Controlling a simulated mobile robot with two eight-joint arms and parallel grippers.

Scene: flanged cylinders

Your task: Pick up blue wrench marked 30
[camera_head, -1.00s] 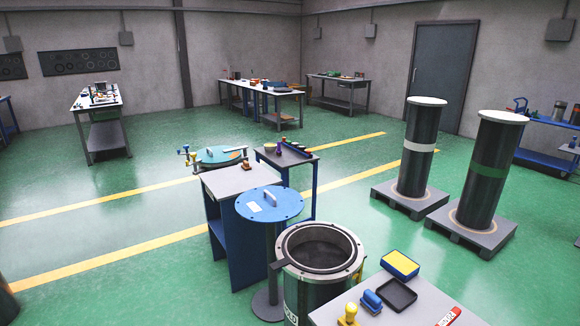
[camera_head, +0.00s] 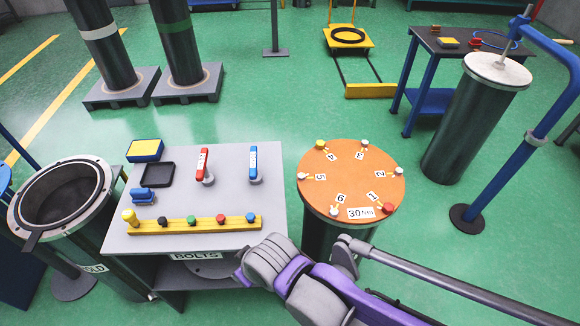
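A blue wrench (camera_head: 253,160) lies on the grey table (camera_head: 225,207) toward its back right, its grey head pointing to the front. White marking shows on its handle but is too small to read. A red wrench (camera_head: 202,162) lies to its left. My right arm, purple and grey, comes in from the lower right. Its gripper (camera_head: 242,275) is low at the table's front edge, apart from both wrenches, and its fingers do not show clearly. My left gripper is not in view.
A yellow strip (camera_head: 184,227) with several coloured bolts lies along the table's front. A black tray (camera_head: 157,174), a yellow-topped box (camera_head: 145,149) and a blue item (camera_head: 143,195) are at left. An orange disc (camera_head: 352,185) marked 30 Nm stands right; an open cylinder (camera_head: 66,192) stands left.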

